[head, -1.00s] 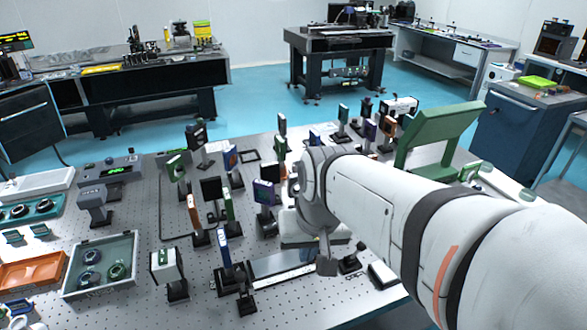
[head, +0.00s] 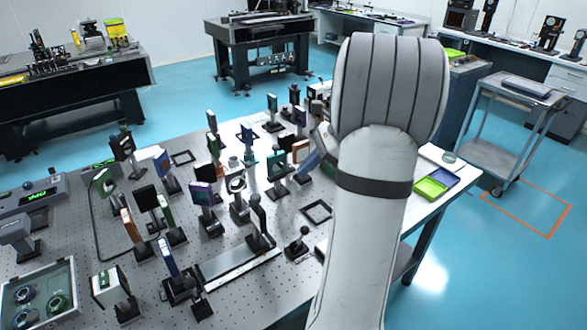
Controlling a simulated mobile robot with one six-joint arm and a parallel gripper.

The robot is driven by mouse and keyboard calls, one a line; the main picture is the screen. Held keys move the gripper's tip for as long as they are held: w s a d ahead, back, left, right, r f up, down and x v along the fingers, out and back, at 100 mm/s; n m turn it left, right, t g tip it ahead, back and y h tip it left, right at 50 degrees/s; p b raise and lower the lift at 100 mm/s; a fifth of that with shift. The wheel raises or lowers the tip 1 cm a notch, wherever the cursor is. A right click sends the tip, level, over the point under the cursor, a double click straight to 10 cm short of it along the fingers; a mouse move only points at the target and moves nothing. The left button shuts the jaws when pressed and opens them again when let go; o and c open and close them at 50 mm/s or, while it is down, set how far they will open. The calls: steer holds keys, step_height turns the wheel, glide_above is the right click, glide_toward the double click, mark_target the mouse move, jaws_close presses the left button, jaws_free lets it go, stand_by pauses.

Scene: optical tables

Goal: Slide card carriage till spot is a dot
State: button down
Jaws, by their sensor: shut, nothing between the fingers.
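A long, low rail (head: 238,268) lies near the front edge of the perforated optical table (head: 75,262). An upright dark post with a rounded head (head: 258,222) stands at the rail's right end; it may be the card carriage, but I cannot tell for sure. A blue plate in a black mount (head: 167,258) stands at the rail's left end. No light spot can be made out on a card. My arm reaches over the right side of the table, with its thick elbow high in the picture. My gripper's fingers are hidden behind the arm.
A small black knobbed stand (head: 298,246) and a square black frame (head: 317,211) lie right of the rail. A green and blue tray (head: 437,184) sits at the right edge.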

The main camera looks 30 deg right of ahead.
steer(key=a+r+p+x, duration=0.1)
steer(key=p+x, duration=0.1)
steer(key=x, duration=0.9)
steer(key=shift+w+a+r, duration=0.35)
steer(key=shift+w+a, duration=0.05)
